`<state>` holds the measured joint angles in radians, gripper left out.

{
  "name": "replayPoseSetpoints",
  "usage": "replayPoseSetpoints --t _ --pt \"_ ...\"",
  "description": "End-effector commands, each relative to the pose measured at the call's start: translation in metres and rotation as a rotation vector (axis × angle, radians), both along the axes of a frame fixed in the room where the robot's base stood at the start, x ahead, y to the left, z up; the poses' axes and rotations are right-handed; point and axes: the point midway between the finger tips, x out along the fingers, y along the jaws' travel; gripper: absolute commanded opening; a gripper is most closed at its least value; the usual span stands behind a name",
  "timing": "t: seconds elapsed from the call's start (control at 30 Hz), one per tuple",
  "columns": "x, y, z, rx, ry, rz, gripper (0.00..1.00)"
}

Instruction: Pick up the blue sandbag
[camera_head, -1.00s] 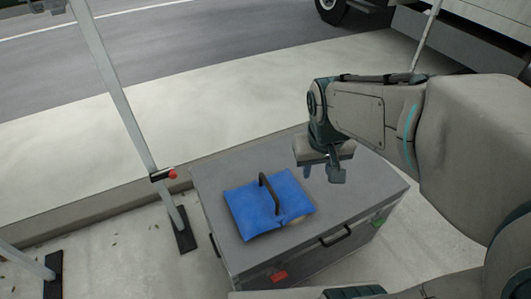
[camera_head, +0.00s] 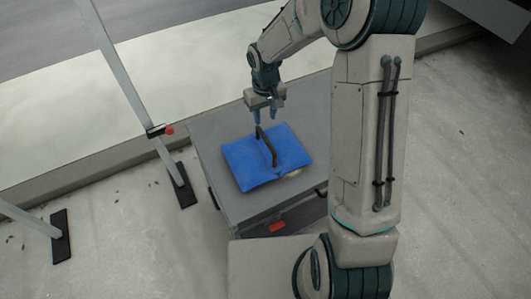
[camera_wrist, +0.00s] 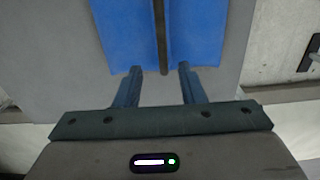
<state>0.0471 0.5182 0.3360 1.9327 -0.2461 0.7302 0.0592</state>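The blue sandbag (camera_head: 245,166) lies flat on top of a grey case, with a dark handle (camera_head: 268,146) arched over its middle. My gripper (camera_head: 265,122) is open and empty, just above the far end of the handle. In the wrist view the sandbag (camera_wrist: 118,35) fills the upper middle. There the dark handle (camera_wrist: 160,40) runs straight up the picture, between the lines of the two fingers. The gripper (camera_wrist: 160,70) shows its fingertips apart, one on each side of the handle's near end. I cannot see any contact.
The grey case (camera_head: 205,135) has a red latch (camera_head: 278,227) on its front. A metal stand (camera_head: 125,85) with a red knob rises to the left, its dark feet on the pavement. My own arm covers the case's right side.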

Motion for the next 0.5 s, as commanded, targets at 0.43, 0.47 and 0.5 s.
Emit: replayPoseSetpoints --t 0.43,0.47,0.5 --pt "-0.002 0.000 -0.061 -0.001 0.002 0.000 0.36" --pt "-0.003 0.000 -0.063 -0.001 0.002 0.000 0.36" --pt "-0.005 0.000 -0.067 -0.001 0.003 -0.001 0.36"
